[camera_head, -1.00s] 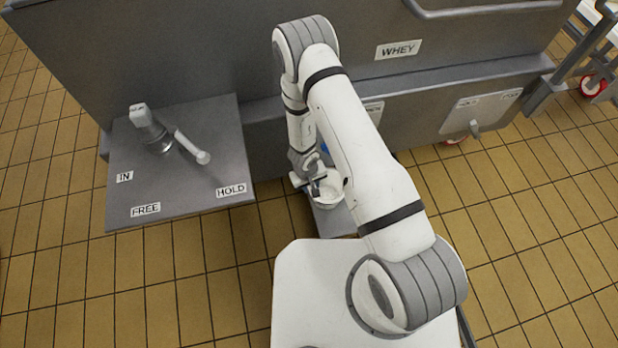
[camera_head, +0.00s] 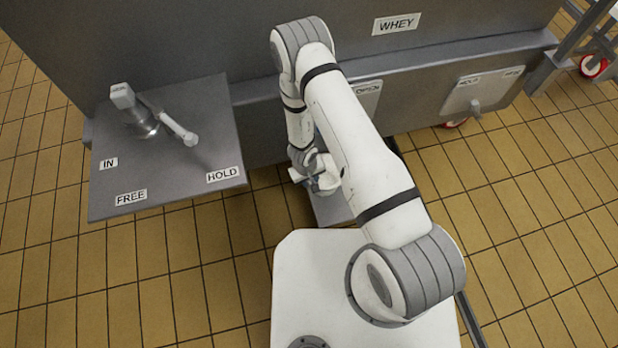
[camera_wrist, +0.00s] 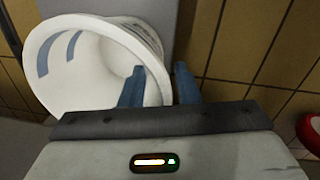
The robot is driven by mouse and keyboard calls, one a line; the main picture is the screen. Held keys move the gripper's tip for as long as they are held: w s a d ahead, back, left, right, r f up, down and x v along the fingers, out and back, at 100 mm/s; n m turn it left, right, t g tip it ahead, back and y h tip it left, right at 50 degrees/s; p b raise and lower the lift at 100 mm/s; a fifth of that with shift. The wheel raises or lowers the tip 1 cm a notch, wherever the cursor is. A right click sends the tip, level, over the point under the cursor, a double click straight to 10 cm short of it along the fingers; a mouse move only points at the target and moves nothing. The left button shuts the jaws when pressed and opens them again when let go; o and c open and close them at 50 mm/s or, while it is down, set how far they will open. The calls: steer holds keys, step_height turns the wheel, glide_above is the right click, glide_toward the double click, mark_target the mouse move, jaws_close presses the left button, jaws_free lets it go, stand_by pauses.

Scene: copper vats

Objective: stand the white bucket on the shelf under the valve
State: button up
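The white bucket (camera_wrist: 101,49) lies close in front of my gripper (camera_wrist: 160,80) in the wrist view, its open mouth facing the camera. One blue finger is inside the mouth and the other is outside the wall. The wall is between them with a visible gap, so the gripper looks open around it. In the head view the bucket (camera_head: 328,178) is at the grey shelf (camera_head: 333,210), partly hidden by my arm. Contact under the bucket is hard to see. The valve lies behind my arm and cannot be made out.
A grey side plate at left (camera_head: 190,190) bears a lever (camera_head: 165,122) and IN, FREE and HOLD labels. The vat wall (camera_head: 200,40) rises behind.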

steer(key=shift+f, duration=0.2)
steer(key=shift+c, duration=0.6)
jaws_close()
